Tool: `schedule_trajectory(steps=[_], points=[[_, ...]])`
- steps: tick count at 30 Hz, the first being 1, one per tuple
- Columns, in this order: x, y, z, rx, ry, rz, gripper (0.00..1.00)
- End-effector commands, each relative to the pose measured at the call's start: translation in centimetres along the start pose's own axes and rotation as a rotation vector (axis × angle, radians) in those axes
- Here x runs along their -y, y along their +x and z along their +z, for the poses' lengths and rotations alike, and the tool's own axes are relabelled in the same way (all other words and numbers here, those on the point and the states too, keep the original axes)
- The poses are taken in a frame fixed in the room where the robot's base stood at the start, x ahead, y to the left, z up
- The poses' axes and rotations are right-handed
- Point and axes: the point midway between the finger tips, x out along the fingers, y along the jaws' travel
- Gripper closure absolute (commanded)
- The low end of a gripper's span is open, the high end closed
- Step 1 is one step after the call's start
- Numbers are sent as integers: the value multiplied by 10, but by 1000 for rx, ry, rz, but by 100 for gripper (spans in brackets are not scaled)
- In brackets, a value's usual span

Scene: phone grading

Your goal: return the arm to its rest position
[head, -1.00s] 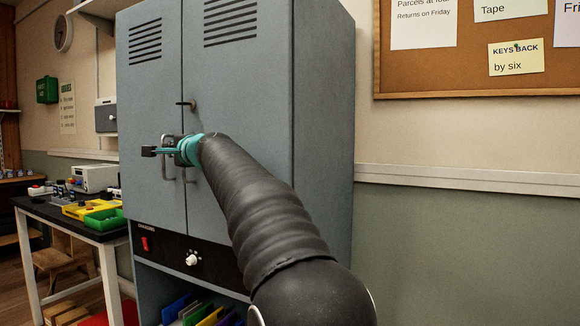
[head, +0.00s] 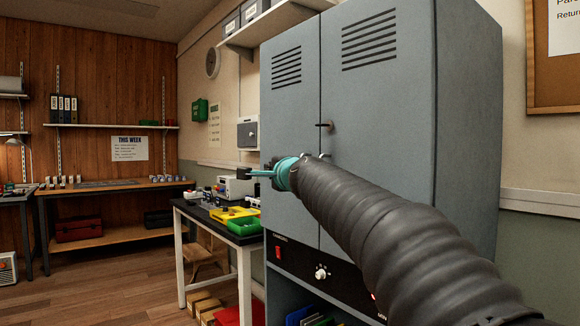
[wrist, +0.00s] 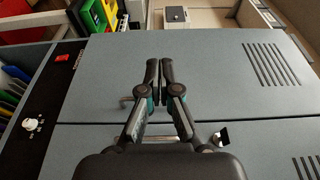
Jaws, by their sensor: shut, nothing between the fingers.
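My gripper (head: 262,173) is at the end of my outstretched dark ribbed arm, in front of the left part of a grey two-door cabinet (head: 385,120) in the head view. In the wrist view, my gripper (wrist: 159,70) shows its two fingers close together with nothing between them. The cabinet doors (wrist: 200,85) fill most of the wrist view behind the fingers. Both doors look closed. I cannot tell whether the gripper touches the cabinet.
A black-topped bench (head: 190,209) with yellow and green trays (head: 243,226) stands left of the cabinet. A wooden stool (head: 208,255) is under it. A wooden workbench (head: 110,187) stands along the far wall. The wooden floor (head: 110,285) at left is clear.

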Motion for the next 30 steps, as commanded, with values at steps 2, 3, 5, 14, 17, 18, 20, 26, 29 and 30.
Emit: schedule_trajectory(steps=[2, 3, 5, 14, 17, 18, 20, 26, 29, 30], points=[[0, -2, 9, 2, -1, 2, 100], [0, -3, 12, 2, -1, 2, 100], [1, -4, 16, 1, -1, 0, 100], [-32, -5, 32, 63, -205, 93, 100], [-92, -9, 40, 138, -369, 231, 100], [-116, -19, 44, 176, -443, 288, 100], [-150, -39, 46, 235, -550, 372, 100], [-242, -132, 40, 429, -851, 614, 100], [-279, -187, 33, 519, -965, 716, 100], [-292, -209, 30, 553, -1006, 753, 100]])
